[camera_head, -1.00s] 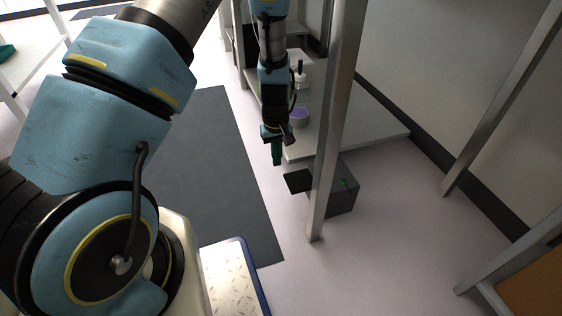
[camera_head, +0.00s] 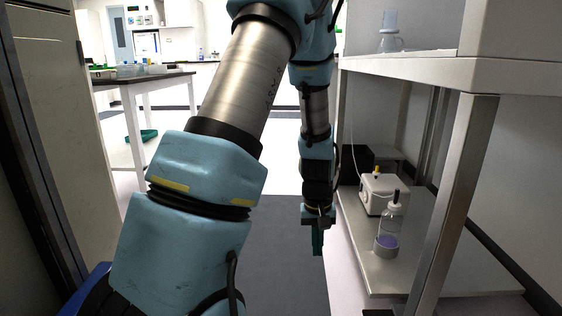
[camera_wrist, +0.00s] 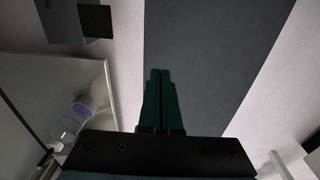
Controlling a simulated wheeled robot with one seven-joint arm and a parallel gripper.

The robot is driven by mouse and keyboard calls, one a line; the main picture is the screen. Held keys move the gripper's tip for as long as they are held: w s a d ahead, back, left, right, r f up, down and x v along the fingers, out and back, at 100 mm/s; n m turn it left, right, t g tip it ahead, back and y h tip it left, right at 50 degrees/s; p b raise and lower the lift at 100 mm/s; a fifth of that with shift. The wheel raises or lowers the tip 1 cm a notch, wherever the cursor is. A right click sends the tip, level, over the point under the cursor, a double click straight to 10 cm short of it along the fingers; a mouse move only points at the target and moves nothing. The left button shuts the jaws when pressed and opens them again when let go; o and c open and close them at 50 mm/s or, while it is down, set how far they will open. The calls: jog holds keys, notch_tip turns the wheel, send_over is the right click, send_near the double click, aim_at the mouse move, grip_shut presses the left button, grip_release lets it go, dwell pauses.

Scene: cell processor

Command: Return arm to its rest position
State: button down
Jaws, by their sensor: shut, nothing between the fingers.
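My gripper (camera_head: 318,243) hangs from my blue and grey arm, pointing down over the dark floor mat, just left of the low shelf in the head view. Its green fingers are together with nothing between them. In the wrist view my gripper (camera_wrist: 160,75) shows its two green fingers side by side against the dark mat. My arm is bent, with its upper links filling the middle of the head view.
A shelf unit (camera_head: 375,277) stands right of my gripper. A lab table (camera_head: 140,82) stands back left. The dark mat (camera_head: 285,265) below is clear.

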jog(key=s+a+r+t, duration=0.1)
jog(key=s+a+r, duration=0.3)
jog(key=a+r, duration=0.3)
jog(key=s+a+r, duration=0.4)
jog(key=a+r, duration=0.1)
jog(key=a, duration=0.5)
notch_tip(320, 180, up, 38)
jog(key=p, duration=3.8)
jog(key=shift+w+d+p, duration=0.2)
jog(key=shift+w+p, duration=0.05)
jog(key=shift+p, duration=0.1)
